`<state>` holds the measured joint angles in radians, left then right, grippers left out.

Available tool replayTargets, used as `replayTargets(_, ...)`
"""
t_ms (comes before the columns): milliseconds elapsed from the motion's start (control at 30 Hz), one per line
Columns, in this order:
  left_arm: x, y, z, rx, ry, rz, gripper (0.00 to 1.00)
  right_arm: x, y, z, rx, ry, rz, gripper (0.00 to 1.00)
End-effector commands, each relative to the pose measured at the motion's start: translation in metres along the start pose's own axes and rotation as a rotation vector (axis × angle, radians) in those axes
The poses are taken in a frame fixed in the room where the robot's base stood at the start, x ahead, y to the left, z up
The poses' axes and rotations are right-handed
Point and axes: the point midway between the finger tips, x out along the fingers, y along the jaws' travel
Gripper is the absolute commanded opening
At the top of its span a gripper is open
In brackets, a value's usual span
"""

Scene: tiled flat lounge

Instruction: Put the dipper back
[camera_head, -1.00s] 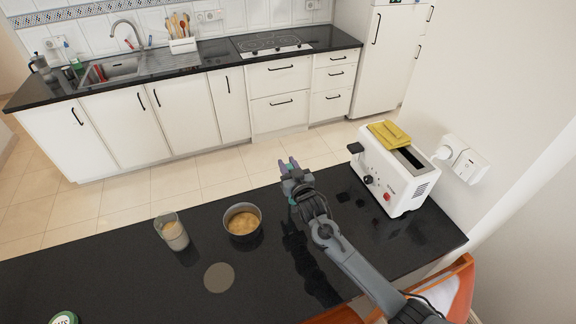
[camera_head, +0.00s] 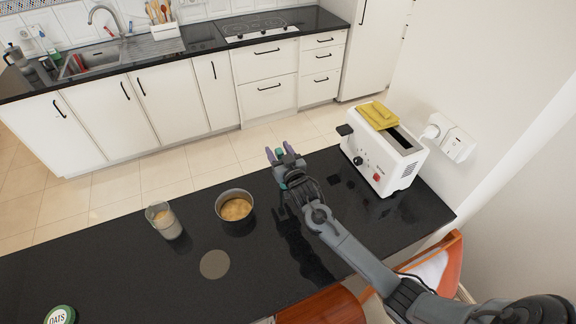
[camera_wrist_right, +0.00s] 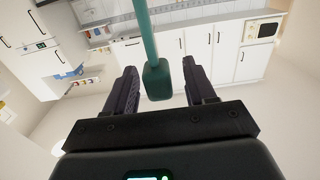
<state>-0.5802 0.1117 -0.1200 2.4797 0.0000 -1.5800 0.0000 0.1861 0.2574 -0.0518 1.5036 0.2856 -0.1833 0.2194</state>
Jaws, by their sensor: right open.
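My right gripper (camera_head: 279,153) is over the far edge of the black counter, between the pot and the toaster. Its two dark fingers are open in the right wrist view (camera_wrist_right: 158,68). A long teal handle, apparently the dipper's (camera_wrist_right: 147,35), runs up between the fingers there, with its thick end near the palm. A bit of teal shows at the gripper in the head view; the dipper's far end is not visible. A dark pot (camera_head: 222,197) with tan contents stands left of the gripper. My left gripper is not in view.
A glass (camera_head: 166,224) with tan contents stands left of the pot. A white toaster (camera_head: 384,160) with a yellow item (camera_head: 378,115) on top is at right. A grey disc (camera_head: 214,264) and an oats lid (camera_head: 60,315) are nearer. The counter between them is clear.

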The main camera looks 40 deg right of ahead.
Motion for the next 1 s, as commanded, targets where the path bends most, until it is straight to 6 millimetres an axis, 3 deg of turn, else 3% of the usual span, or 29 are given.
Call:
replayTargets(400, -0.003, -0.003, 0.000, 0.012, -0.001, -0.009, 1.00, -0.075, 0.000, 0.001, 0.001, -0.002, 0.001, 0.55)
replayTargets(767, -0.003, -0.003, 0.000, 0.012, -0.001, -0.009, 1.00, -0.108, -0.001, 0.001, 0.000, -0.007, -0.001, 0.55)
replayTargets(867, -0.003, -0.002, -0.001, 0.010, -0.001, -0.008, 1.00, -0.117, -0.006, 0.009, -0.001, -0.055, -0.014, 0.55)
replayTargets(1000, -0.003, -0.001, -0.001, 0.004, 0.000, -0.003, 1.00, -0.149, -0.026, 0.035, -0.014, -0.232, -0.064, 0.55)
